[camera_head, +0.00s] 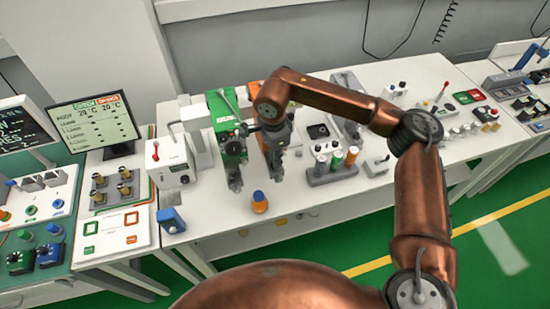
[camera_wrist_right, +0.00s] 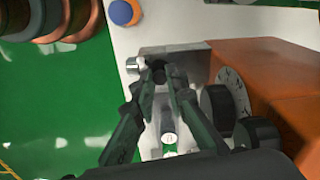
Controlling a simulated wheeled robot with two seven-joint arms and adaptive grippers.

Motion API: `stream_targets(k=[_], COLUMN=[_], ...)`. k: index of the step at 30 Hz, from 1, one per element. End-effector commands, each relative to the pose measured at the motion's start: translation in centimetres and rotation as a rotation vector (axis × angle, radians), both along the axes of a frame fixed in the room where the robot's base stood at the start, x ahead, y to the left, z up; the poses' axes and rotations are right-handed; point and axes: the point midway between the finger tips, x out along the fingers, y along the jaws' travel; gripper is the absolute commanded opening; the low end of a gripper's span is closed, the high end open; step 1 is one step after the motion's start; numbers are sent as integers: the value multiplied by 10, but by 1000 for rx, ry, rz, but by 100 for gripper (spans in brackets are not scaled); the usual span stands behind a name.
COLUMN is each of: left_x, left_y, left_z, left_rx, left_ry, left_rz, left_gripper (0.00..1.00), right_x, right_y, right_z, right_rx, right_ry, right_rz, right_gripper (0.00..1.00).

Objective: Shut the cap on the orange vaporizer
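The orange vaporizer (camera_head: 256,91) stands on the white bench, mostly hidden behind my right arm in the head view. In the right wrist view its orange body (camera_wrist_right: 262,65) fills the right side, with a black dial on its front. A silver block (camera_wrist_right: 198,66) sits beside the body. My right gripper (camera_wrist_right: 159,78) points down over this block, its dark fingers close together with a narrow gap. A small dark part lies between the tips; I cannot tell whether they grip it. The cap cannot be made out clearly. My left gripper is out of view.
A green vaporizer (camera_head: 222,112) stands just left. A rack of coloured cylinders (camera_head: 332,174) stands to the right. A white device (camera_head: 172,164) stands farther left. Bare bench lies around the bottle.

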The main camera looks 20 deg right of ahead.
Motion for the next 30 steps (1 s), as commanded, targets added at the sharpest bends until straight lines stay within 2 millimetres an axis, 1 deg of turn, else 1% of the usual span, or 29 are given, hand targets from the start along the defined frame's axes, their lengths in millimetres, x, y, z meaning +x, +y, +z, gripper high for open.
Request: stream_targets(k=[1, 7, 17, 20, 23, 30], left_x=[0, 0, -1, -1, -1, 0], left_y=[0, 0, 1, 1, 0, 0], left_z=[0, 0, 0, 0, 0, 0], left_rx=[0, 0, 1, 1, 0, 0], left_ry=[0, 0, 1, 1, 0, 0], left_rz=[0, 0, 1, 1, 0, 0], left_gripper=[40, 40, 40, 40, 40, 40], right_x=[0, 0, 0, 0, 0, -3], right_y=[1, 0, 0, 0, 1, 3], right_z=[0, 0, 3, 13, 30, 81], right_rx=[1, 1, 0, 0, 1, 1], right_ry=[-1, -1, -1, -4, -4, -4], right_rz=[1, 0, -1, -2, -2, -1], right_gripper=[16, 30, 30, 30, 30, 30])
